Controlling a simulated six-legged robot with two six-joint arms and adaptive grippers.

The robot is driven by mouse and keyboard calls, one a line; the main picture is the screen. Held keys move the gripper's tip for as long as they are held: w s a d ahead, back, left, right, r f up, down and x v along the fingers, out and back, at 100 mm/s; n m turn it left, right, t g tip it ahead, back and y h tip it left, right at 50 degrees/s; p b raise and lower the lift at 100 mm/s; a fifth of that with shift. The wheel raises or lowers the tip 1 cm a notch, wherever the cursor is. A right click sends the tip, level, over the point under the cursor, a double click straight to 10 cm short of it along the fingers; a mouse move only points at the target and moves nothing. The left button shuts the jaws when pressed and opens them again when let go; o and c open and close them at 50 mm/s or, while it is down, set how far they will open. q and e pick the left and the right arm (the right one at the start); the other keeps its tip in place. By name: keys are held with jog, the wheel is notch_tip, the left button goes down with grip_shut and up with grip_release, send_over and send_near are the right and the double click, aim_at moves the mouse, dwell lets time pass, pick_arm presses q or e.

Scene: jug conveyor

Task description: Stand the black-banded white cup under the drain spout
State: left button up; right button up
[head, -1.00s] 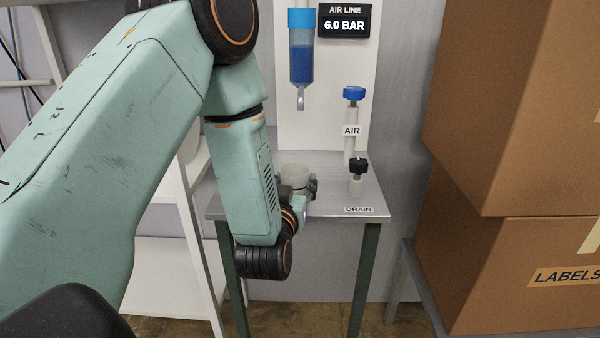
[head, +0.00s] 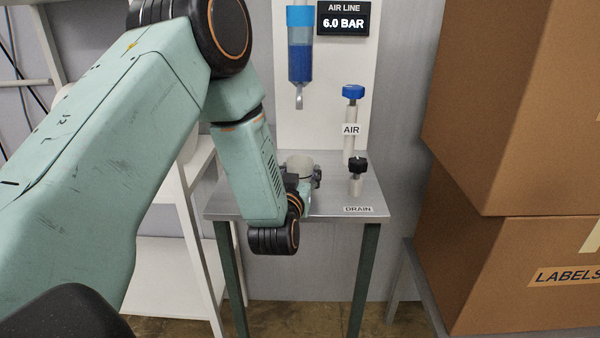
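A pale cup (head: 300,164) is at the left gripper, over the small metal table; no black band can be made out on it. My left gripper (head: 314,178) is around the cup, with a dark finger at the cup's right side; the rest is hidden behind the wrist. The drain spout (head: 299,100) hangs from the blue-filled bowl (head: 300,62), above the cup. I cannot tell whether the cup touches the table. My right gripper is not in view.
Stacked cardboard boxes (head: 530,120) stand at the right. White shelves (head: 165,260) stand at the left.

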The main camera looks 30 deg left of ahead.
pick_arm(q)
jog(key=shift+o, duration=1.3)
jog(key=shift+s+r, duration=0.1)
jog(key=shift+o, duration=0.5)
jog(key=shift+r, duration=0.15)
jog(key=v, duration=1.1)
jog(key=shift+s, duration=0.4)
jog(key=shift+d, duration=0.15)
